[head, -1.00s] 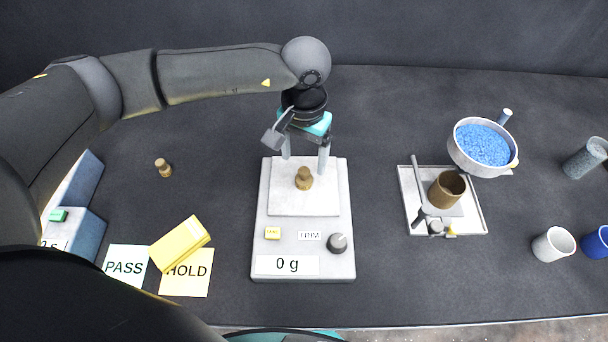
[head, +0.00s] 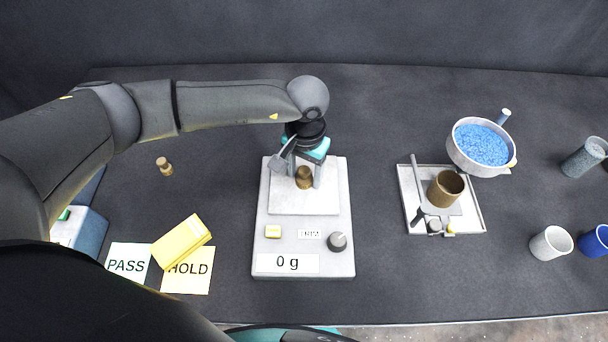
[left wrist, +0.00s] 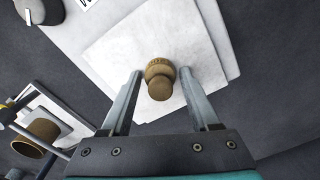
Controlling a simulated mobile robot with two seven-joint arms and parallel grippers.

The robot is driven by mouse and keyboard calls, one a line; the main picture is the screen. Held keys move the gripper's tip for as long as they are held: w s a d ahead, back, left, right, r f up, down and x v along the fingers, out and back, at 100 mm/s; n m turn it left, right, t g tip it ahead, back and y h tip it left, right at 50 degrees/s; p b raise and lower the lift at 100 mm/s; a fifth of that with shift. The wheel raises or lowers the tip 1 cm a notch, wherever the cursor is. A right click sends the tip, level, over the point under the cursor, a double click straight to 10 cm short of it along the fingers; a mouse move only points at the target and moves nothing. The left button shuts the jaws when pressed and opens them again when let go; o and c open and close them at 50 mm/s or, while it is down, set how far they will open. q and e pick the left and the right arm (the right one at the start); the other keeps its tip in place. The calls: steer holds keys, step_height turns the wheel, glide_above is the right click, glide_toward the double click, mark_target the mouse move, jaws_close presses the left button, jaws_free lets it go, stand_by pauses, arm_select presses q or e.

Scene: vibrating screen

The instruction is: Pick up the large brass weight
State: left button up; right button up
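The large brass weight (head: 304,178) stands upright on the pan (head: 290,205) of the white scale, whose display reads 0 g. It also shows in the left wrist view (left wrist: 160,80), between and a little beyond the fingertips. My left gripper (head: 304,183) is open around the weight, with a finger on each side and gaps between fingers and weight in the left wrist view (left wrist: 160,74). A smaller brass weight (head: 164,165) stands on the table to the left. My right gripper is not seen in either view.
A yellow block (head: 181,242) lies by the PASS card (head: 127,265) and HOLD card (head: 188,280). Right of the scale are a tray (head: 478,222) with a brown cup (head: 445,190), a bowl of blue granules (head: 482,146) and cups (head: 551,243). Dark table is free around the scale.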

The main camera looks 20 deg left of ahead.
arm_select(q)
jaws_close()
steer(key=shift+r, duration=0.1)
stand_by(0.5)
